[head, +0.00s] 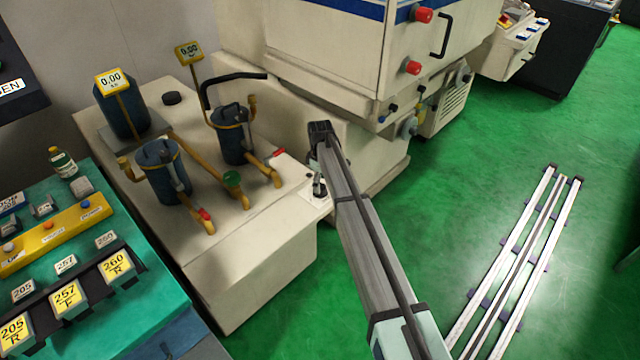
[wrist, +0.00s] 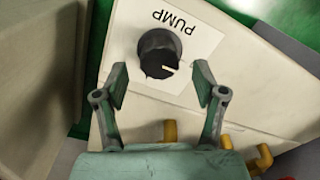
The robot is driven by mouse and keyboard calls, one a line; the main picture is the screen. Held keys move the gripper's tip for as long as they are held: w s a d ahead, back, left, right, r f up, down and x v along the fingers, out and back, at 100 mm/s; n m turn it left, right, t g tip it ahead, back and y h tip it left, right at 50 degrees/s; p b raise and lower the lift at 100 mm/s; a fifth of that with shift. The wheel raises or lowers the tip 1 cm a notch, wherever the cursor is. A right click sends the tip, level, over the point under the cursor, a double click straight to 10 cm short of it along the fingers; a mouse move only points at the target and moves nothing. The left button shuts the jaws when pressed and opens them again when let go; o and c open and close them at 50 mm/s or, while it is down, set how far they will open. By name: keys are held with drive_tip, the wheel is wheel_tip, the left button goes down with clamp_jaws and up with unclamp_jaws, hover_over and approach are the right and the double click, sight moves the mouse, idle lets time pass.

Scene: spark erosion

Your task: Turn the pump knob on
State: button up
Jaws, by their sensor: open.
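The pump knob (wrist: 158,53) is a round black knob on a white label plate (wrist: 203,45) marked PUMP, which appears upside down in the wrist view. A pale pointer line on the knob points to the right and slightly down. My gripper (wrist: 161,85) is open, its two fingertips spread on either side and a little below the knob in the picture. Nothing is between the fingers, and I cannot tell whether they touch the knob. In the head view my gripper (head: 319,188) is over the cream tank's right corner; the knob is not clearly distinguishable there.
The white machine (head: 300,40) stands behind my arm. A teal control panel (head: 110,300) is at left. Green floor to the right is clear around the rails (head: 520,260).

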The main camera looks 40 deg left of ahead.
drive_tip(key=shift+f, duration=1.15)
drive_tip(key=c, duration=1.1)
drive_tip(key=shift+c, duration=0.2)
drive_tip(key=m+b, duration=0.1)
drive_tip(key=m, duration=0.2)
drive_tip(key=shift+f+m+b, duration=0.1)
drive_tip(key=shift+m+b, duration=0.2)
drive_tip(key=shift+m, duration=0.1)
drive_tip(key=m+b, duration=0.1)
drive_tip(key=m, duration=0.4)
drive_tip(key=shift+b, duration=0.35)
drive_tip(key=m+b, duration=0.1)
drive_tip(key=m, duration=0.4)
drive_tip(key=shift+d+m+b, duration=0.1)
drive_tip(key=shift+m+b, duration=0.2)
drive_tip(key=shift+m, duration=1.8)
